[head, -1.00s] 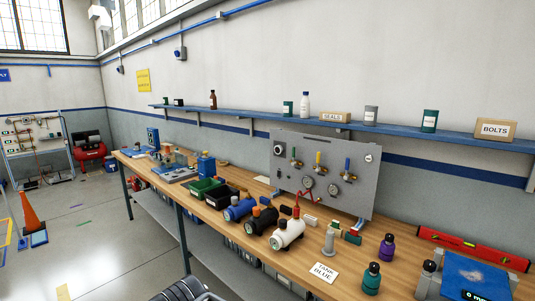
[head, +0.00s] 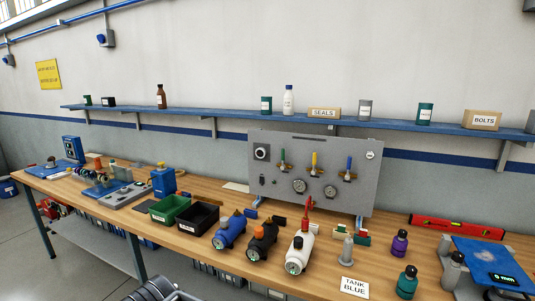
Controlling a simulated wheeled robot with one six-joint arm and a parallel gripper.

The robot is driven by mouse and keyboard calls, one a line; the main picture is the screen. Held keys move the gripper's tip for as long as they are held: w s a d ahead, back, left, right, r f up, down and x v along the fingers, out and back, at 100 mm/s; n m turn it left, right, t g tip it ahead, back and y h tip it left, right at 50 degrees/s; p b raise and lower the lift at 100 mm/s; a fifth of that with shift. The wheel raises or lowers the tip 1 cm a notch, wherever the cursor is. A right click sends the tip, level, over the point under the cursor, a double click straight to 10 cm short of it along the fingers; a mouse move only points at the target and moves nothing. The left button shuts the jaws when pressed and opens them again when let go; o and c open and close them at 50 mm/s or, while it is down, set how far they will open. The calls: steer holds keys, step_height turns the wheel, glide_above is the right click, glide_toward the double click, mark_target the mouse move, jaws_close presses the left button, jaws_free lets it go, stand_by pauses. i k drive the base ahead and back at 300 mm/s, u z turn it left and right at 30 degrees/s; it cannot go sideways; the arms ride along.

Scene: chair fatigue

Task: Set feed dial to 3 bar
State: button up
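A grey upright panel (head: 350,206) stands at the back of the wooden bench. A round black dial (head: 261,152) on a pale plate sits at its upper left; its setting is too small to read. A small white round fitting (head: 370,155) is at the upper right. Valves with a green handle (head: 283,155), a yellow handle (head: 314,158) and a blue handle (head: 348,163) stand in a row above two round gauges (head: 299,186) (head: 330,192). I cannot read the gauges or tell which part is the feed dial. My gripper is not in view.
Green (head: 169,210) and black (head: 198,217) bins stand left. A blue shelf (head: 230,115) runs above.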

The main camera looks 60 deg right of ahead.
mark_target(261, 153)
steer(key=z, duration=0.95)
steer(key=i, duration=1)
steer(key=z, duration=1.15)
